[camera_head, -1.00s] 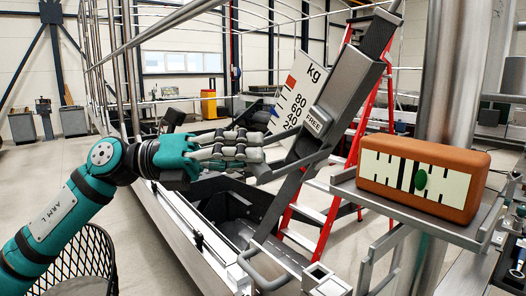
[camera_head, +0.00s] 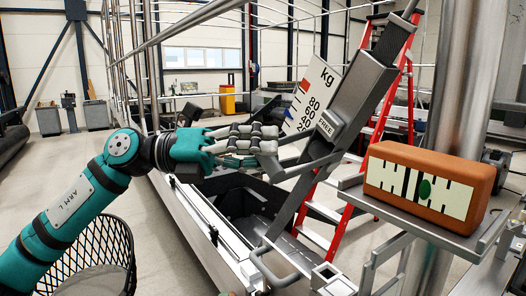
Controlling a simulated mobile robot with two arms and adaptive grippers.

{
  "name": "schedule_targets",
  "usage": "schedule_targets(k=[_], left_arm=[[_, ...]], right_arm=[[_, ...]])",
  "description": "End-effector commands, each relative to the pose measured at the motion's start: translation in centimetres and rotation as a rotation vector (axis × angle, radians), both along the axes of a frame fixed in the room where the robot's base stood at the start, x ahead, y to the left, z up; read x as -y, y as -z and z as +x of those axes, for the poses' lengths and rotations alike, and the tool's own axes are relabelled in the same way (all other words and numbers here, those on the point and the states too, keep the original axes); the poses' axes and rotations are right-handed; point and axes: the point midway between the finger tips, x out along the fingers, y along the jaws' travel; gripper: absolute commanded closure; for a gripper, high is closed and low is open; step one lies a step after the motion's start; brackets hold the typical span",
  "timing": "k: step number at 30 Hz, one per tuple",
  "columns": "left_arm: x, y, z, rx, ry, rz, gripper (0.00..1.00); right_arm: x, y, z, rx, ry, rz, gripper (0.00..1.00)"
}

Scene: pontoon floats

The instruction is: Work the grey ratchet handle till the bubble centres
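The grey ratchet handle (camera_head: 307,163) juts left from the slanted grey post, below a plate reading FREE (camera_head: 327,125). My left gripper (camera_head: 272,148) is at its left end, fingers close together and overlapping the handle's end in the picture. Whether they are closed around it or only beside it, I cannot tell. The orange spirit level (camera_head: 484,190) lies on a grey shelf at the right. Its green bubble (camera_head: 425,189) shows in the pale window, close to the right of a dark middle line. My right gripper is not in view.
A red ladder (camera_head: 398,110) stands behind the post. A white kg scale board (camera_head: 318,85) leans beside it. An open grey trough (camera_head: 235,205) lies below the gripper. A black mesh basket (camera_head: 100,245) stands at lower left. A thick metal column rises behind the level.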

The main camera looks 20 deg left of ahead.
Motion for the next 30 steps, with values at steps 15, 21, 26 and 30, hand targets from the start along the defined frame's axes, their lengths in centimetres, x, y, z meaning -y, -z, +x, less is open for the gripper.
schedule_targets(k=[15, 21, 26, 30], left_arm=[[-4.7, -0.1, -0.7, 0.002, -0.021, -0.005, 0.54], [-8.7, 0.0, -2.0, 0.004, -0.017, -0.002, 0.54], [-10.7, 0.1, -2.7, 0.004, -0.009, 0.001, 0.54], [-11.4, 0.2, -3.1, 0.004, -0.004, 0.001, 0.54]], right_arm=[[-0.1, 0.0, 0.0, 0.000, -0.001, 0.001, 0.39], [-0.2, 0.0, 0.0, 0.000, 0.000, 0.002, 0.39], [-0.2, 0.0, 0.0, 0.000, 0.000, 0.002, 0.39], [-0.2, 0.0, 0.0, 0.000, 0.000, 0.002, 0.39]])
